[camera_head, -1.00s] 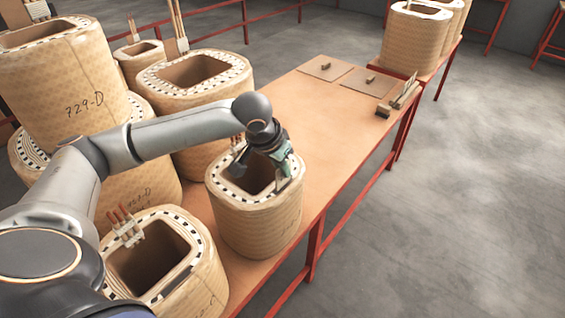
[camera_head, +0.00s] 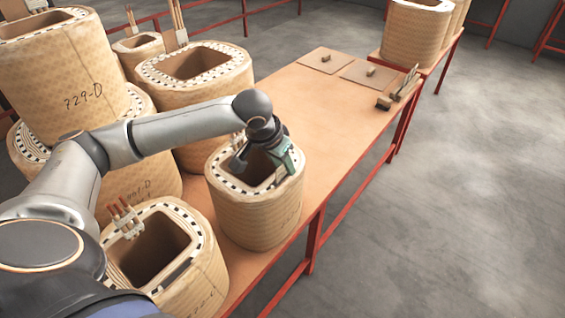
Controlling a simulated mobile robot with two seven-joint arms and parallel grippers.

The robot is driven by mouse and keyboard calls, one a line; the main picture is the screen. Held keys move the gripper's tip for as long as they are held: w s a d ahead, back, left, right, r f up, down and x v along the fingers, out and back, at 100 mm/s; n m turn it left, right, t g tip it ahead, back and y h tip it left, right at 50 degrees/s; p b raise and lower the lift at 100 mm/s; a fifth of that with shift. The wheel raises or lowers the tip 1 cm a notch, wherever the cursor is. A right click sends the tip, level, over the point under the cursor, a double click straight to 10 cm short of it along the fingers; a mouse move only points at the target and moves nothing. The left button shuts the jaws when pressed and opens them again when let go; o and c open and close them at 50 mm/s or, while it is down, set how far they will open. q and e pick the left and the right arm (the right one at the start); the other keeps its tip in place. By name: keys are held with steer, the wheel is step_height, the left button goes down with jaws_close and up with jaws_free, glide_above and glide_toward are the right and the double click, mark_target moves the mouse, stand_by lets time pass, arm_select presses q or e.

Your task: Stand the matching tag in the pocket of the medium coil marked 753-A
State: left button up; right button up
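A medium, rounded-square wound coil (camera_head: 255,215) stands near the table's right edge, with a black-and-white spacer ring around its open top. No marking is readable on its visible side, so I cannot tell whether it is 753-A. My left gripper (camera_head: 264,166) is over its top opening and right rim. Its dark left part and greenish right part stand apart, with the coil's dark opening between them. I see no tag in it; the fingertips are partly hidden against the rim. No pocket can be made out clearly. My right gripper is not in view.
A coil with reddish leads (camera_head: 165,255) stands in front. A coil marked 729-D (camera_head: 60,75) is stacked on another at left, and a large coil (camera_head: 195,80) stands behind. Flat boards (camera_head: 325,61) and small pieces (camera_head: 397,92) lie at the far end. The mid-table is clear.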

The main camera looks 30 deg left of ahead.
arm_select(q)
steer(key=p+v, duration=0.1)
steer(key=v, duration=1.1)
steer(key=shift+r, duration=0.3)
steer(key=shift+d+f, duration=0.1)
